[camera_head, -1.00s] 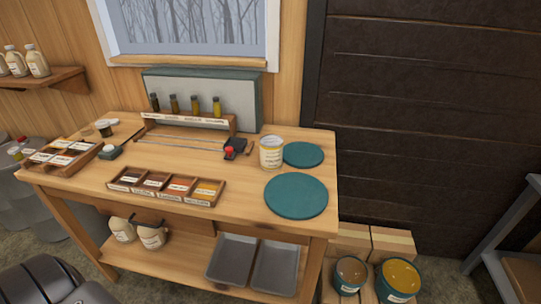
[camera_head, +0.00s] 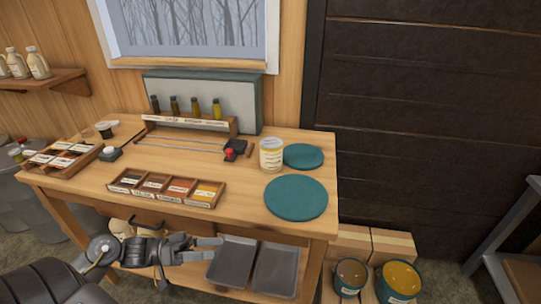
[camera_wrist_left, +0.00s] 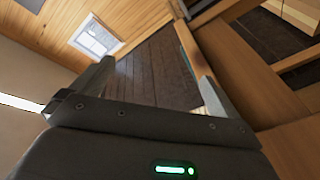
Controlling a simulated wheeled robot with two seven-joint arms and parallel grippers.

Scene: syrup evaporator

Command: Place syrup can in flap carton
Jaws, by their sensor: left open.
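A pale can with a yellow-and-white label (camera_head: 271,155), which looks like the syrup can, stands upright on the wooden table (camera_head: 245,205), near its right end. Light brown cardboard boxes (camera_head: 393,243) stand on the floor right of the table; I cannot tell whether one is the flap carton or has open flaps. My left gripper (camera_head: 212,248) is in front of the table, below its top edge, pointing right, well apart from the can. Its fingers are open and empty in the left wrist view (camera_wrist_left: 157,92). My right gripper is not in view.
Two teal discs (camera_head: 296,197) (camera_head: 303,156) lie beside the can. A divided tray (camera_head: 166,188) and a bottle rack (camera_head: 188,122) stand further left. Grey trays (camera_head: 233,262) sit on the lower shelf. Two open buckets (camera_head: 350,275) (camera_head: 401,279) stand before the boxes.

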